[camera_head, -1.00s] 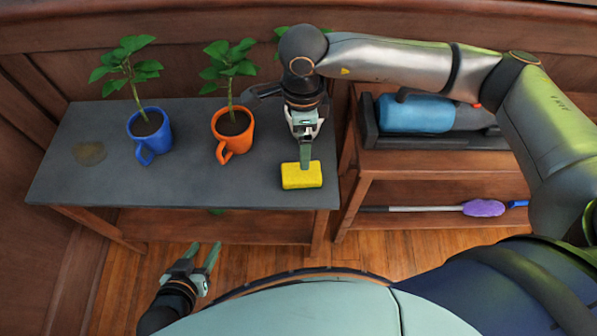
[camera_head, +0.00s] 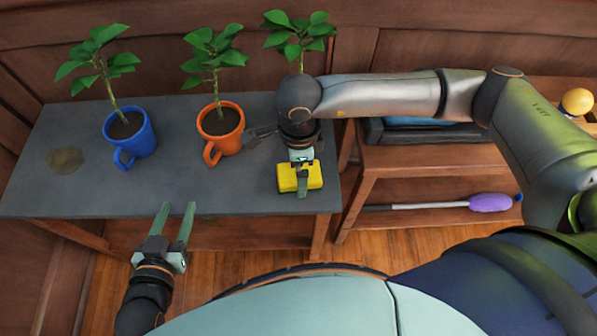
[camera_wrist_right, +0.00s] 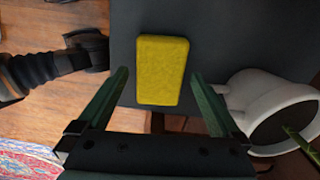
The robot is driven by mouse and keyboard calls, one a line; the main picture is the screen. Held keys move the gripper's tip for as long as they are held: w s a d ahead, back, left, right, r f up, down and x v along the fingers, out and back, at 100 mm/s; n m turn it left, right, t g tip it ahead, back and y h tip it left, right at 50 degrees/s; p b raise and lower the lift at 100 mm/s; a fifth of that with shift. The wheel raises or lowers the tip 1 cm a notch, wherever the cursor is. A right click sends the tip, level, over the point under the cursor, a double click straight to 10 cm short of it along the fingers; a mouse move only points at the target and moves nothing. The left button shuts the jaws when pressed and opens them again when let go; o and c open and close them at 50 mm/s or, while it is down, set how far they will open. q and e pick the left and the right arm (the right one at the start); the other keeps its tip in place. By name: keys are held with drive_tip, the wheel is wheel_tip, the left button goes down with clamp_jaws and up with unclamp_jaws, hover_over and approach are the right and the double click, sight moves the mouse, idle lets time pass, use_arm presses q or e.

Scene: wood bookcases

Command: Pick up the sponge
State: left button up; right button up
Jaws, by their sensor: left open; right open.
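The yellow sponge (camera_head: 314,173) lies on the dark grey top of the low table (camera_head: 235,190), near its right end. In the right wrist view the sponge (camera_wrist_right: 162,68) shows upright in the picture between my two spread fingers, with gaps on both sides. My right gripper (camera_head: 303,184) is open above the sponge and partly covers it in the head view. I cannot tell how high above it the fingertips are. My left gripper (camera_head: 178,207) is open and empty by the table's front edge, left of the sponge.
A blue mug (camera_head: 130,142) and an orange mug (camera_head: 220,136), each with a plant, stand left of the sponge. A white mug (camera_wrist_right: 262,95) is close beside my right gripper. A wood shelf (camera_head: 430,165) with a purple-headed duster (camera_head: 490,202) stands right.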

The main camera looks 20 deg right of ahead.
drive_tip(key=shift+f, duration=0.2)
drive_tip(key=shift+c, duration=0.4)
drive_tip(key=c, duration=1.2)
